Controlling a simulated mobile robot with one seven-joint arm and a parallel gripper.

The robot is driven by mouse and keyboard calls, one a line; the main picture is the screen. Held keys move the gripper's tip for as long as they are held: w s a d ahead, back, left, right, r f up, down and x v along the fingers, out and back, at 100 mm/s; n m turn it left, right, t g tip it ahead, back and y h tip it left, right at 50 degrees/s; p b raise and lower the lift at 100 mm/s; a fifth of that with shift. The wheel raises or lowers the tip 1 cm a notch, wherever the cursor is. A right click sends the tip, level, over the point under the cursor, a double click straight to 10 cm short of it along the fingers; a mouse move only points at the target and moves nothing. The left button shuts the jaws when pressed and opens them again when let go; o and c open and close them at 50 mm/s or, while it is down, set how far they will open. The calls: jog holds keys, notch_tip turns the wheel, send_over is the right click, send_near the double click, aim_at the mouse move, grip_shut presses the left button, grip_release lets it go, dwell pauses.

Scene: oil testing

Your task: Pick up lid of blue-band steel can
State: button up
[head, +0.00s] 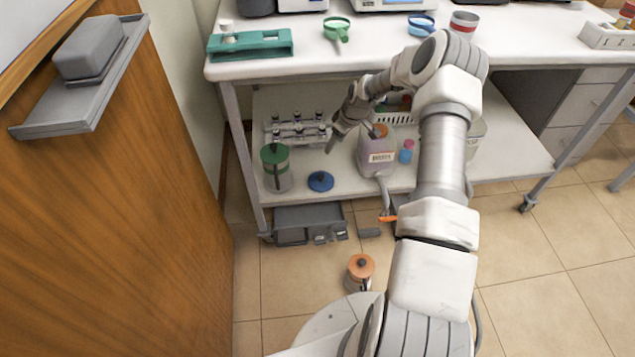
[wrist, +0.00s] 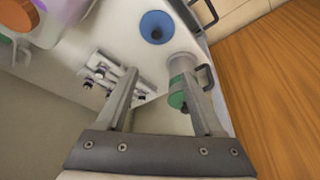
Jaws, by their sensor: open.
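A round blue lid (head: 321,181) with a dark knob appears to lie flat on the lower shelf of the bench. It also shows at the top middle of the wrist view (wrist: 156,27). I cannot make out a blue-band steel can body. My gripper (head: 340,138) is open and empty above the lower shelf, behind and above the blue lid in the head view. In the wrist view the two fingers (wrist: 161,75) are spread, with bare shelf between them and the blue lid beyond their tips.
A green-lidded can (head: 276,168) stands left of the blue lid; my right finger overlaps it in the wrist view. A vial rack (head: 297,130) is behind, a purple jug (head: 376,155) to the right. An orange-lidded can (head: 360,270) stands on the floor. The bench top (head: 300,68) overhangs the shelf.

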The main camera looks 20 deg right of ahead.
jog(key=b, duration=0.1)
send_near(321, 175)
jog(key=f+b, duration=0.1)
jog(key=b, duration=0.1)
jog(key=w+f+b, duration=0.1)
jog(key=f+b, duration=0.1)
jog(key=shift+w+a+y, duration=0.1)
jog(key=shift+w+y, duration=0.05)
jog(key=shift+y, duration=0.15)
jog(key=x, duration=0.1)
jog(key=b+x, duration=0.2)
jog(key=x, duration=0.1)
jog(key=shift+s+f, duration=0.25)
jog(key=shift+s, duration=0.1)
jog(key=shift+w+a+f, duration=0.1)
jog(key=shift+w+f, duration=0.15)
jog(key=shift+f, duration=0.2)
grip_shut()
